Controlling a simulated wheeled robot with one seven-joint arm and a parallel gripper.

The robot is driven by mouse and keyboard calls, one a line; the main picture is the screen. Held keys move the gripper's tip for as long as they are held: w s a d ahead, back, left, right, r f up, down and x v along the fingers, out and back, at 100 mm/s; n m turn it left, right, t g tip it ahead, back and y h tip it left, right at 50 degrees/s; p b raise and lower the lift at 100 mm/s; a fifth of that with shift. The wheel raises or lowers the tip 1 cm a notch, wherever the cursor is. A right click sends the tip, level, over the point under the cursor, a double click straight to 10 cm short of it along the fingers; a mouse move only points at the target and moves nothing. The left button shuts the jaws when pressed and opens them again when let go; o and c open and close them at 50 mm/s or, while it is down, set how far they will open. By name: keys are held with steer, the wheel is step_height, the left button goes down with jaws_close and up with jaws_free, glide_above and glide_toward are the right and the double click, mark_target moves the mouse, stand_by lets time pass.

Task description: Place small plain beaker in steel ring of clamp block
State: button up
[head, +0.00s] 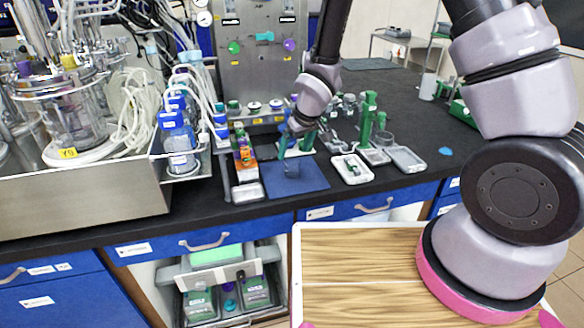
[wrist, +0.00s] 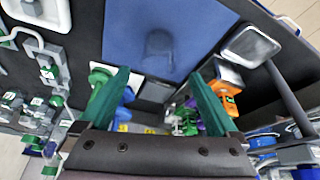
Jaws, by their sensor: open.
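The small plain beaker (head: 292,168) is clear and stands on the blue mat (head: 312,185). In the wrist view the beaker (wrist: 158,48) is a faint, see-through shape on the mat (wrist: 205,22), ahead of the fingertips. My gripper (head: 296,149) is open, with its green fingers just behind and above the beaker in the head view. In the wrist view my gripper (wrist: 158,75) has its fingers wide apart with nothing held. A grey ring-like part (head: 383,139) shows beside a green upright stand (head: 367,118) to the right; I cannot tell if it is the clamp block's steel ring.
A white tray (head: 352,168) and a grey tray (head: 407,159) lie right of the mat. Blue-capped bottles (head: 179,145) stand further left.

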mark_target(292, 157)
steer(key=x, duration=0.5)
steer(key=shift+w+d+f, duration=0.1)
steer(key=shift+w, duration=0.05)
jaws_close()
